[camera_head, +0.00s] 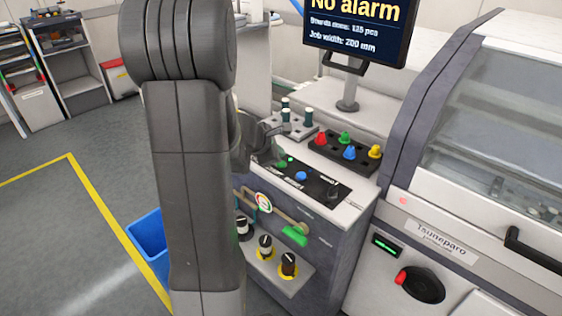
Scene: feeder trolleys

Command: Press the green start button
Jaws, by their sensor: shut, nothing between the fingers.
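A control panel (318,188) with a dark face sits on the front of the grey machine cabinet. A small green button (283,162) shows at the panel's left end, partly beside my gripper. My gripper (272,148) is shut and empty, right at the green button. I cannot tell whether it touches the button. A blue button (301,176) and a dark knob (333,194) are farther right on the same panel. My arm stands in front and hides the area to the left of the panel.
Behind the panel, a black block (335,152) carries red, green, blue and yellow pegs. A screen (357,28) reads "No alarm". Below are a green handle (296,235) and several black-topped knobs on a shelf (284,281). A blue bin (147,245) stands on the floor.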

